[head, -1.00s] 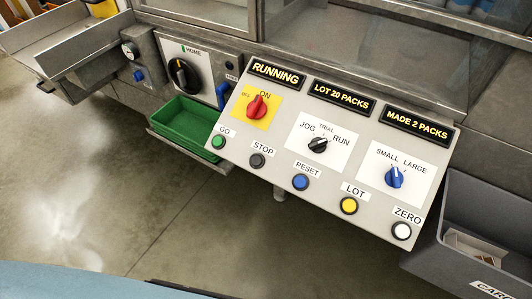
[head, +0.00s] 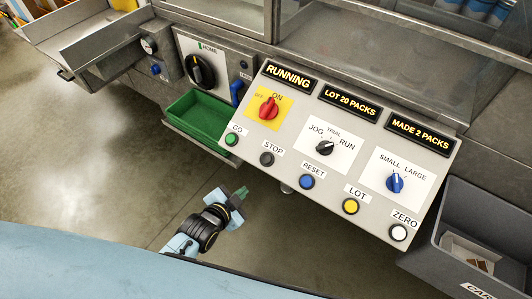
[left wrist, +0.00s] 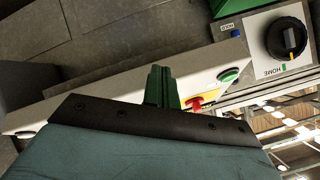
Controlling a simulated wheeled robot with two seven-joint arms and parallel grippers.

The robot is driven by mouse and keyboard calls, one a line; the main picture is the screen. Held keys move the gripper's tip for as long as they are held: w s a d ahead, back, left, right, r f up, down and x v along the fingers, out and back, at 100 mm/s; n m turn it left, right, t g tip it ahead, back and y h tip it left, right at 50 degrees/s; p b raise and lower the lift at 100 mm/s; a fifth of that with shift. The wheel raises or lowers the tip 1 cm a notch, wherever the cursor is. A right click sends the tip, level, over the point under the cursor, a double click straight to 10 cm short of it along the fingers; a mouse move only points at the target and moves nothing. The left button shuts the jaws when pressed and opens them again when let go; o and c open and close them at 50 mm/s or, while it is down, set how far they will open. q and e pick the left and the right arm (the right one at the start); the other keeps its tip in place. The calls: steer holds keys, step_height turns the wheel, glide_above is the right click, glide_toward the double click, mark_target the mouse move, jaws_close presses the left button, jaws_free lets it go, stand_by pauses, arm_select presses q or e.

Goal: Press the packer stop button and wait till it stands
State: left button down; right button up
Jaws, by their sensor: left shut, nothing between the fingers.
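The stop button (head: 267,159), dark grey under a STOP label, sits in the lower row of the sloped control panel (head: 290,150). The packer display (head: 289,76) reads RUNNING. Another display (head: 350,103) reads LOT 20 PACKS and a third (head: 420,134) reads MADE 2 PACKS. My left gripper (head: 240,191) is shut and empty, below and a little left of the stop button, apart from it. Its green fingers (left wrist: 160,86) show in the left wrist view in front of the panel; the stop button cannot be made out there. My right gripper is not in view.
The green GO button (head: 232,139) is left of STOP; the blue RESET button (head: 307,181) is right of it. A red switch (head: 268,108) points to ON. A green tray (head: 200,122) is left of the panel, a grey bin (head: 485,215) right. Floor below is clear.

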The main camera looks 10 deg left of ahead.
mark_target(267, 159)
arm_select(q)
steer(key=w+d+r+m+t, duration=0.1)
steer(key=w+r, duration=0.1)
steer(key=r, duration=0.5)
steer(key=w+d+r+m+t+h+p, duration=0.1)
steer(key=w+r+t, duration=0.1)
steer(key=r, duration=0.5)
steer(key=shift+r, duration=0.35)
steer(key=w+f+b, duration=0.1)
steer(key=f+b, duration=0.1)
steer(key=w+d+f+b, duration=0.1)
steer(key=f+b, duration=0.2)
steer(key=w+f+b, duration=0.2)
steer(key=b, duration=0.1)
steer(key=shift+d+f, duration=0.3)
steer(key=shift+f, duration=0.05)
stand_by(0.8)
